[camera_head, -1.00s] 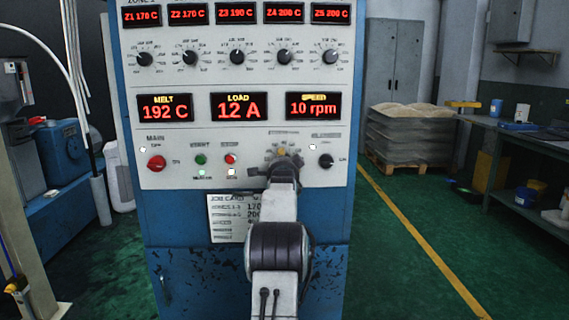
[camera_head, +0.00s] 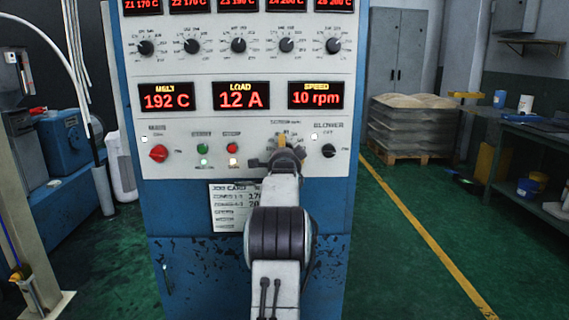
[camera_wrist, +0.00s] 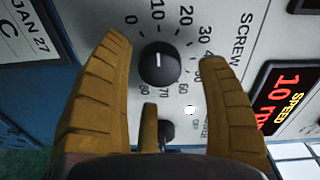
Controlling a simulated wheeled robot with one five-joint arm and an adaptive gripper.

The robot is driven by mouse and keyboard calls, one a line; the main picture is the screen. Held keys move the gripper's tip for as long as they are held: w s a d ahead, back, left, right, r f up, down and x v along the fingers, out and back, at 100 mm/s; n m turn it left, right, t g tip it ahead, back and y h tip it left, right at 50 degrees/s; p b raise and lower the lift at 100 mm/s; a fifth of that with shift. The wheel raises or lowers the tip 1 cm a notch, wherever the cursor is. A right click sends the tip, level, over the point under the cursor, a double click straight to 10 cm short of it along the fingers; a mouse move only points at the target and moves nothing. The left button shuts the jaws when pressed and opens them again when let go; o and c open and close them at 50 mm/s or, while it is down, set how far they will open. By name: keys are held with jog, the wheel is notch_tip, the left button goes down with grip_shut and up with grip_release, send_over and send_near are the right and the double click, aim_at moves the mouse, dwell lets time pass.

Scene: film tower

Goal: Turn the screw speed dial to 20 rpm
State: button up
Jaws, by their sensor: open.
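The screw speed dial (camera_wrist: 160,64) is a round black knob on the pale panel in the wrist view. Its white mark points up, close to the 10 on the scale around it. The 20 (camera_wrist: 186,16) is printed to the upper right of the knob. My gripper (camera_wrist: 165,52) is open, with one brown finger on each side of the knob and gaps visible to it. In the head view my gripper (camera_head: 283,148) is in front of the dial and hides most of it. The speed display (camera_head: 316,96) reads 10 rpm.
The blower knob (camera_head: 328,151) is to the right of my gripper. Green and red buttons and a red main switch (camera_head: 158,153) are to the left. A job card (camera_head: 228,212) is below them. In the wrist view a small dark knob (camera_wrist: 167,132) shows between the fingers.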

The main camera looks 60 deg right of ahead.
jog(key=v, duration=1)
dwell(0.4)
